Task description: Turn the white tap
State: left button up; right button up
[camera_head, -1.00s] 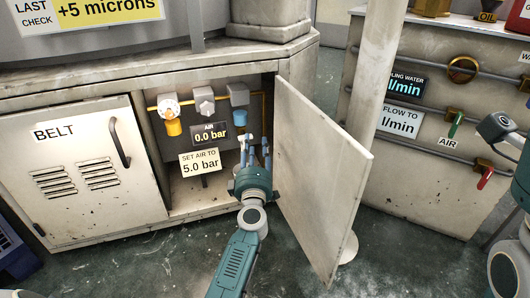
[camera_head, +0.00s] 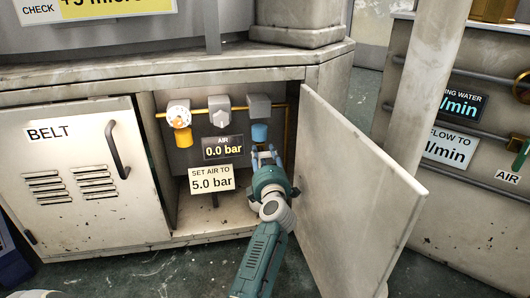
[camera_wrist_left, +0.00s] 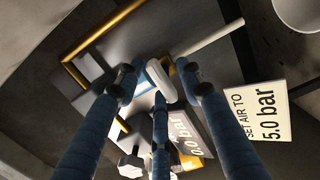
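The white tap (camera_wrist_left: 160,80) shows in the left wrist view as a short, rounded white bar between my fingers. My left gripper (camera_head: 266,154) reaches into the open cabinet, just below the blue bowl (camera_head: 259,132) of the right-hand air unit. Its blue fingers are spread. In the left wrist view the fingers of my left gripper (camera_wrist_left: 160,86) stand around the tap. I cannot tell whether they touch it. My right gripper is out of view.
The open cabinet door (camera_head: 355,185) stands close to the right of my left arm. Inside are a white gauge (camera_head: 179,115), a 0.0 bar display (camera_head: 223,147) and a "SET AIR TO 5.0 bar" sign (camera_head: 212,179). The BELT door (camera_head: 85,170) is shut.

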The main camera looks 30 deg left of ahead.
pick_arm(q)
jog(key=shift+w+a, duration=0.2)
jog(key=shift+w, duration=0.05)
jog(key=shift+r, duration=0.1)
